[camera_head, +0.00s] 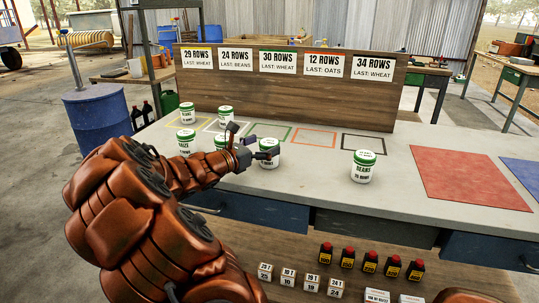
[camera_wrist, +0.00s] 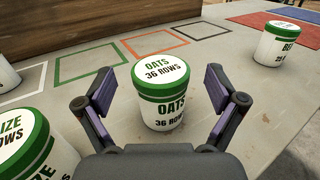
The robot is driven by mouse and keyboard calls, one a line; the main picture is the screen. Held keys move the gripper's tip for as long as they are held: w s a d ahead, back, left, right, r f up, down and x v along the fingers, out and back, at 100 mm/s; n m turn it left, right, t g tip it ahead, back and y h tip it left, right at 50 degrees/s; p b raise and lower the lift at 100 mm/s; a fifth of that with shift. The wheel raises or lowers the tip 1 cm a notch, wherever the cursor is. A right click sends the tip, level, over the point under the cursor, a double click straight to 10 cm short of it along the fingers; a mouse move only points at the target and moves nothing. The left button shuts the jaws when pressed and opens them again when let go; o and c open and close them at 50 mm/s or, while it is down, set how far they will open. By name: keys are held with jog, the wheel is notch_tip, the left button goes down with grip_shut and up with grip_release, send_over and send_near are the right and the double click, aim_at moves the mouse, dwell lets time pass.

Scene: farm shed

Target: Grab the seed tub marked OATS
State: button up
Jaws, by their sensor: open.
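The seed tub marked OATS (camera_wrist: 160,95), white with a green lid band, stands upright on the bench. Its label reads OATS, 36 ROWS. It also shows in the head view (camera_head: 268,158), partly behind my gripper. My gripper (camera_wrist: 160,108) is open, with one finger on each side of the tub in the wrist view. Gaps show between the fingers and the tub.
A MAIZE tub (camera_wrist: 30,145) stands close at the left of my gripper. A BEANS tub (camera_head: 363,167) stands apart to the right. Other tubs, such as one at the back (camera_head: 187,113), stand left. Coloured outlines and a red mat (camera_head: 470,178) mark the bench (camera_head: 320,190).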

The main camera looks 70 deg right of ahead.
jog(key=shift+x, duration=1.1)
jog(key=c, duration=1.4)
jog(key=shift+o, duration=0.2)
